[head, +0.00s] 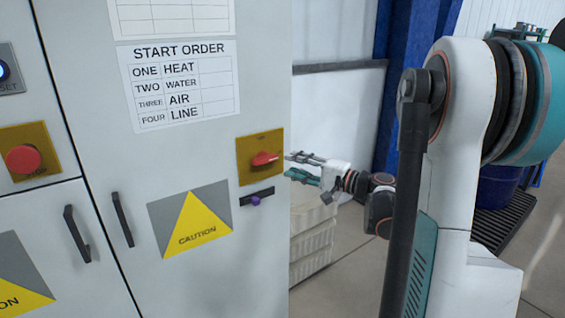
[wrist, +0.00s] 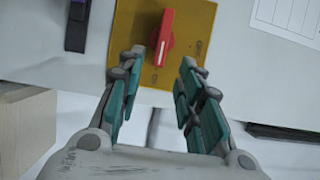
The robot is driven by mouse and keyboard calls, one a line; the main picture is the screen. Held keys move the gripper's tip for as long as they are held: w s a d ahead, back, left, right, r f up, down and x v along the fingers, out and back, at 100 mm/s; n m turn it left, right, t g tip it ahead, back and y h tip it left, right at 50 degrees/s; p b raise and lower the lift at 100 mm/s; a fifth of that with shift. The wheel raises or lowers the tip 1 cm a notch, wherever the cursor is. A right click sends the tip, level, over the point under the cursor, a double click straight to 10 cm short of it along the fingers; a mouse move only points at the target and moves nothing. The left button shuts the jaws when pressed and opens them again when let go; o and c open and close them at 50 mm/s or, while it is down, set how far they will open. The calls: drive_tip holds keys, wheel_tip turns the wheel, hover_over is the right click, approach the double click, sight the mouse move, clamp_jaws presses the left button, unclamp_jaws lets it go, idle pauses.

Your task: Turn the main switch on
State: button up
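The main switch, a red rotary handle (head: 265,158) on a yellow plate (head: 247,174), is on the right side of the grey cabinet door. In the head view the handle lies nearly level. The wrist view shows the red handle (wrist: 164,38) on its yellow plate (wrist: 198,30), with small marks that are too blurred to read. My gripper (head: 289,165) is open and empty, just right of the handle and pointing at it. In the wrist view my gripper's teal-padded fingertips (wrist: 161,58) lie either side of the handle's near end, apart from it; the depth gap is hard to judge.
Below the switch is a black slot with a purple knob (head: 256,201). A start order sheet (head: 182,85) and a caution sign (head: 190,222) are on the door. A red button (head: 24,159) is at left. Pale crates (head: 312,240) stand beside the cabinet.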

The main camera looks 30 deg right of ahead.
drive_tip(key=shift+v, duration=2.35)
